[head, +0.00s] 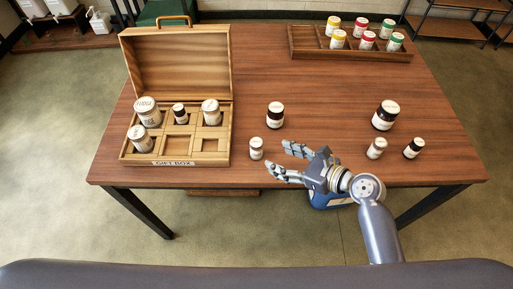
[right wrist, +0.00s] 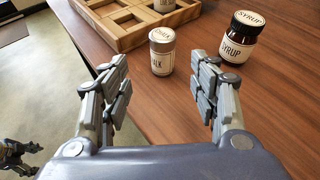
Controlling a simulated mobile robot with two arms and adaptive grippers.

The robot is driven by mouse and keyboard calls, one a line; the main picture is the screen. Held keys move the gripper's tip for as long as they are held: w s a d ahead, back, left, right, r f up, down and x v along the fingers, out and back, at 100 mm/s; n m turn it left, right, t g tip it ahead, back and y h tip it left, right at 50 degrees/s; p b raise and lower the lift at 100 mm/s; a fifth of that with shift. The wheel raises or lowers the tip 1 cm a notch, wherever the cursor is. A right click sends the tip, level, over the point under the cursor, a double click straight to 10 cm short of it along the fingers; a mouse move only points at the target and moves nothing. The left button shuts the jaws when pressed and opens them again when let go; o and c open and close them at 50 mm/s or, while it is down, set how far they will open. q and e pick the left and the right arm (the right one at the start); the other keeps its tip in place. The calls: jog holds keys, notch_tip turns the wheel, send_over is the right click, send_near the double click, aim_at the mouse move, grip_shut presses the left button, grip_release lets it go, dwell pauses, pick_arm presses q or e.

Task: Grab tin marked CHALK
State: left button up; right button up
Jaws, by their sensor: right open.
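The CHALK tin (head: 256,148) is a small pale tin with a grey lid, upright near the table's front edge. In the right wrist view the CHALK tin (right wrist: 162,52) stands just beyond the fingertips, roughly midway between them. My right gripper (head: 283,163) is open and empty, its fingers pointing left toward the tin, apart from it. In the right wrist view the right gripper (right wrist: 162,75) shows both fingers spread. My left gripper is not seen in the head view.
A dark SYRUP jar (right wrist: 240,38) stands behind the tin. The open wooden gift box (head: 231,148) with several jars is to the left. More jars, such as a large dark one (head: 386,115), stand right. A wooden tray (head: 305,49) with coloured-lid tins is at the back.

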aim_at(256, 147)
jog(key=shift+w+a+r+m, duration=0.1)
jog(key=shift+w+m, duration=0.15)
jog(key=shift+m, duration=0.05)
jog(key=x, duration=0.4)
jog(key=shift+w+a, duration=0.2)
jog(key=shift+a, duration=0.1)
jog(key=shift+x, duration=3)
jog(key=shift+d, duration=0.2)
jog(key=c, duration=1.2)
